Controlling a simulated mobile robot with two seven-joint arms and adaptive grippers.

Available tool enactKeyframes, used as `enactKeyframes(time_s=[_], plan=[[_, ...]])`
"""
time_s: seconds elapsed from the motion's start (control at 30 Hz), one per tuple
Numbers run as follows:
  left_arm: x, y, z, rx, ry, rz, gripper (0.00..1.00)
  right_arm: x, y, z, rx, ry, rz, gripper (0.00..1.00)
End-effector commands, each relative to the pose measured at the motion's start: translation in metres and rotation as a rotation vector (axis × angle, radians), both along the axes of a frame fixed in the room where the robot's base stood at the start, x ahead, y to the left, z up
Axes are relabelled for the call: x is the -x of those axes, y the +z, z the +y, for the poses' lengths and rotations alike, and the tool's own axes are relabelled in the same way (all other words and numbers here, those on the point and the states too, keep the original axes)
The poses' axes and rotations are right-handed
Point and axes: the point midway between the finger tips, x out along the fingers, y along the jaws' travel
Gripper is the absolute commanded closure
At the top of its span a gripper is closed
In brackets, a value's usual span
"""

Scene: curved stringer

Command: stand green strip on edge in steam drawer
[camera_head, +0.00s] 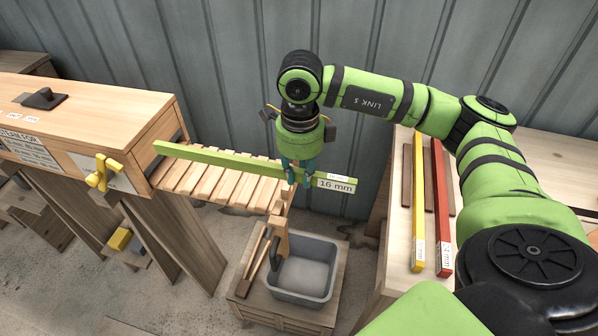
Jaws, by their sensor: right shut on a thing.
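The green strip (225,160), labelled 16 mm near its right end, reaches from the steam box's open end across the slatted drawer (215,184). My right gripper (298,177) points down and is shut on the strip near its labelled end. The strip's left part is over or on the slats; I cannot tell whether it touches them. The drawer sticks out from the wooden steam box (110,112) at the left. My left gripper is not in view.
A yellow strip (418,200) and a red strip (441,205) lie on the bench (399,235) at the right. A grey tub (302,268) and wooden tools stand on a low crate (287,316) below the drawer. A yellow handle (101,175) sticks out from the box.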

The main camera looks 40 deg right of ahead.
Motion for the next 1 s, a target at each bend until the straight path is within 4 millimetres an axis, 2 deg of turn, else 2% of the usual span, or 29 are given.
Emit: enactKeyframes(time_s=[0.7,1.0], plan=[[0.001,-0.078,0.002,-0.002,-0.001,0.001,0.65,0.000,-0.081,0.000,-0.001,0.001,-0.002,1.00],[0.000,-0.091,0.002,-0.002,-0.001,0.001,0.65,0.000,-0.095,0.000,-0.001,0.001,-0.003,1.00]])
